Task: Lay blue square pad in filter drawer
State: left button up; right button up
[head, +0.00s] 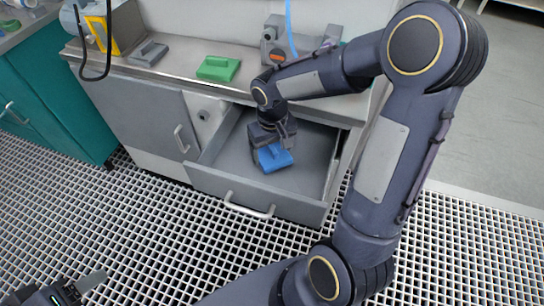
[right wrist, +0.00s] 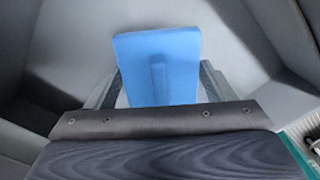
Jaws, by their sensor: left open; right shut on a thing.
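The blue square pad (head: 274,158) is inside the open grey filter drawer (head: 228,184), near the drawer's middle. My right gripper (head: 271,147) reaches down into the drawer and is shut on the pad's raised rib. In the right wrist view the pad (right wrist: 157,52) shows flat and blue between my right gripper's fingers (right wrist: 158,88), with the drawer's grey walls around it. I cannot tell whether the pad touches the drawer floor. My left gripper (head: 78,290) is open and empty at the lower left, over the grating floor, partly cut off by the frame edge.
A green pad (head: 218,68) and a grey pad (head: 148,53) lie on the counter (head: 185,62) above the drawer. A grey fixture (head: 290,40) with a blue hose stands at the counter's back. A cabinet door (head: 160,118) is left of the drawer. Grating floor in front is clear.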

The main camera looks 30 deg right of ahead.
aim_at(272, 157)
notch_tip(272, 157, down, 3)
jog(key=shift+f+b, duration=0.15)
jog(key=shift+b, duration=0.2)
jog(key=shift+f, duration=0.2)
jog(key=o, duration=1)
jog(key=shift+r, duration=0.1)
